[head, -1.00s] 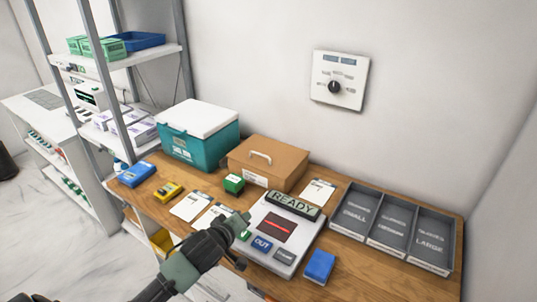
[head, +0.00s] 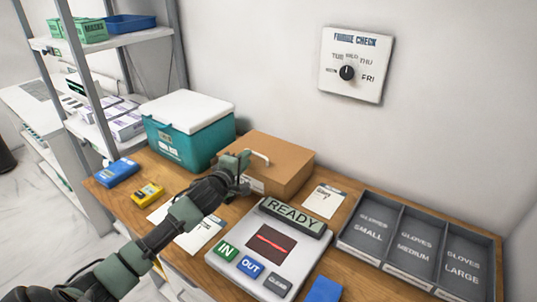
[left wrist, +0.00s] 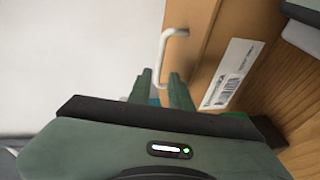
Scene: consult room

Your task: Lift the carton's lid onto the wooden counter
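The brown carton (head: 283,172) stands closed on the wooden counter (head: 330,232) against the wall. Its lid (head: 285,150) is on and carries a white handle (head: 262,157). My left gripper (head: 243,162) is just left of the handle, in front of the carton, partly covering its near side. A barcode label (left wrist: 233,75) shows on the carton's side. My right gripper is not in view.
A teal cooler with white lid (head: 190,127) stands left of the carton. A READY scanner (head: 268,245), a card (head: 325,200) and grey glove trays (head: 415,245) are right and in front. Blue (head: 118,173) and yellow (head: 148,194) boxes lie at left.

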